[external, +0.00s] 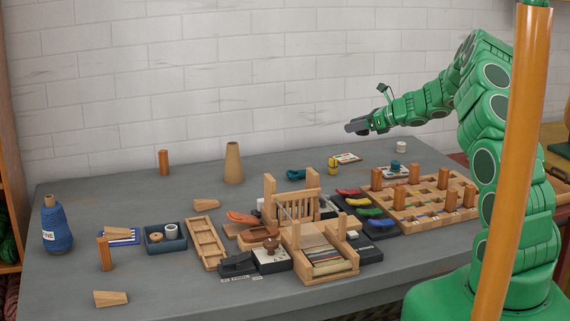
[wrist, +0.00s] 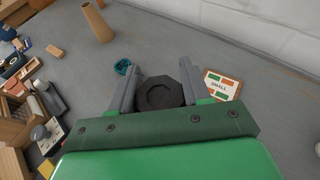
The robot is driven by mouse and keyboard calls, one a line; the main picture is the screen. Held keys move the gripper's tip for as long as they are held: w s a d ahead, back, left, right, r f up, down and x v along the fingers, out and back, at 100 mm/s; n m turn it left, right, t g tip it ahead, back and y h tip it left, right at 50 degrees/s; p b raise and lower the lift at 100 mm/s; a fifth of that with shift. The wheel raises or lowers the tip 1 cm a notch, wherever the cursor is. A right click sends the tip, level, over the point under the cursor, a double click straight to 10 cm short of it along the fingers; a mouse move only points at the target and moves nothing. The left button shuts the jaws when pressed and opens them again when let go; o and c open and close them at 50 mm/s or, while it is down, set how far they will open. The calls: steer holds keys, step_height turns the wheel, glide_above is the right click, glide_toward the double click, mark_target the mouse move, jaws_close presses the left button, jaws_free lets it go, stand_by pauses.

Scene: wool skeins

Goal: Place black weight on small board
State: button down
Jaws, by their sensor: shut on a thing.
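My gripper (wrist: 160,88) is shut on the black weight (wrist: 160,97), a dark octagonal piece between its two grey fingers in the wrist view. In the external view my gripper (external: 356,126) is held well above the back of the table, and the weight cannot be told apart from the dark fingers. The small board (wrist: 223,85), a white card with orange and green blocks and the word SMALL, lies on the table just right of the fingers in the wrist view. In the external view the small board (external: 347,158) lies near the table's back edge, below my gripper.
A teal item (wrist: 124,67) lies left of the fingers. Another card (external: 393,171) with a blue piece on it is right of the small board. A wooden cone (external: 233,162) stands at the back left.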

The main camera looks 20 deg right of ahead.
glide_above(341, 156)
steer(key=s, duration=0.1)
steer(key=shift+s+a+f, duration=0.1)
steer(key=shift+f, duration=2.1)
steer(key=shift+s+a+f, duration=0.1)
steer(key=shift+f, duration=2.1)
steer(key=shift+w+f, duration=0.15)
steer(key=shift+w, duration=0.2)
steer(key=shift+w+f, duration=0.1)
steer(key=shift+f, duration=0.05)
steer(key=shift+w+f, duration=0.1)
steer(key=shift+f, duration=1.6)
steer(key=shift+f, duration=0.15)
